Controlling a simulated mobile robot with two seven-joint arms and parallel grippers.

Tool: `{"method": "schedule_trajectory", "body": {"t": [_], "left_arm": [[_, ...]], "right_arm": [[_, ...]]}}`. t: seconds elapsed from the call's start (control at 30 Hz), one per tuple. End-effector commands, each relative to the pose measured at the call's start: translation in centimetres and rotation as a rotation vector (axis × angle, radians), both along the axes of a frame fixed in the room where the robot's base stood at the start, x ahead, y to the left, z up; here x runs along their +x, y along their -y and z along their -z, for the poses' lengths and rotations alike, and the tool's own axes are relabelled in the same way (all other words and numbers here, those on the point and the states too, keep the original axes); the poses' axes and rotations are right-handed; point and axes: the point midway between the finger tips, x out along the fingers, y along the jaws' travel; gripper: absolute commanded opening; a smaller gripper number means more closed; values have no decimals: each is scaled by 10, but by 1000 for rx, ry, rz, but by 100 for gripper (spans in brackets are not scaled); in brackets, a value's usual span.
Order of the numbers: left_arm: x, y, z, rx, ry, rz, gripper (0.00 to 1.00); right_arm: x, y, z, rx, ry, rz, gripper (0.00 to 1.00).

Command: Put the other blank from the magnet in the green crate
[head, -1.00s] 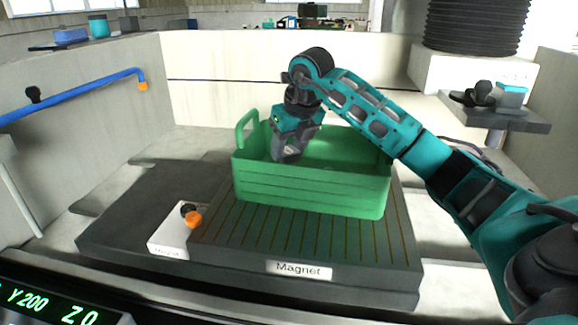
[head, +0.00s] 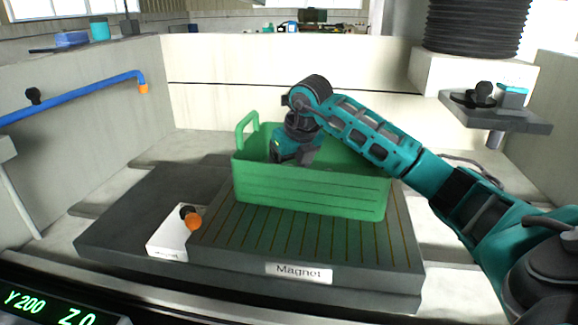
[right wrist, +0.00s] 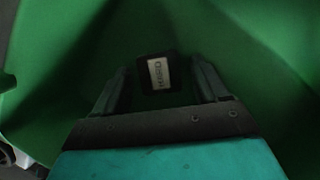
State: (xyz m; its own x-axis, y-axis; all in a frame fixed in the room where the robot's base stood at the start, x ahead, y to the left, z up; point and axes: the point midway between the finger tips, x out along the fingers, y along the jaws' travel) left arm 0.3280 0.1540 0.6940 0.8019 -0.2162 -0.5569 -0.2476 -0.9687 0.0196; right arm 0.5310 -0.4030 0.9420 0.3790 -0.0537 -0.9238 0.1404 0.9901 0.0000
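The green crate (head: 312,190) stands on the ribbed magnet (head: 300,237), which bears a "Magnet" label. No blank shows on the visible part of the magnet. My right gripper (right wrist: 161,85) reaches down into the crate; in the head view its fingers are hidden behind the front wall. In the right wrist view its fingers stand apart. A small dark blank (right wrist: 158,87) with a pale label reading "HARD" shows between and beyond the fingertips, with gaps on both sides, against the green crate inside. Whether it rests on the crate floor is hard to tell. My left gripper is out of view.
A white box with an orange knob (head: 193,221) sits at the magnet's left front. A blue pipe (head: 80,95) runs along the left wall. A grey shelf (head: 500,113) with small items and a black bellows (head: 475,28) are at the right.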

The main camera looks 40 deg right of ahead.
Motion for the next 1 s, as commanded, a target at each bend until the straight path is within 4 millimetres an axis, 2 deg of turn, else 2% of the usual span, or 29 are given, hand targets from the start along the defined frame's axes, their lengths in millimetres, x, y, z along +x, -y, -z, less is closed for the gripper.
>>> {"method": "schedule_trajectory", "body": {"t": [0.23, 0.37, 0.8, 1.0], "left_arm": [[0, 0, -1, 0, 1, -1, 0], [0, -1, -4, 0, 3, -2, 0], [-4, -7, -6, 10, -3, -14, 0], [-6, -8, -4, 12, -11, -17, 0]], "right_arm": [[0, 0, -1, 0, 0, 0, 74], [-2, 0, -12, -1, 3, 0, 74], [-36, -5, -93, -2, 3, 1, 74], [-44, -6, -112, 0, 2, 0, 74]]}}
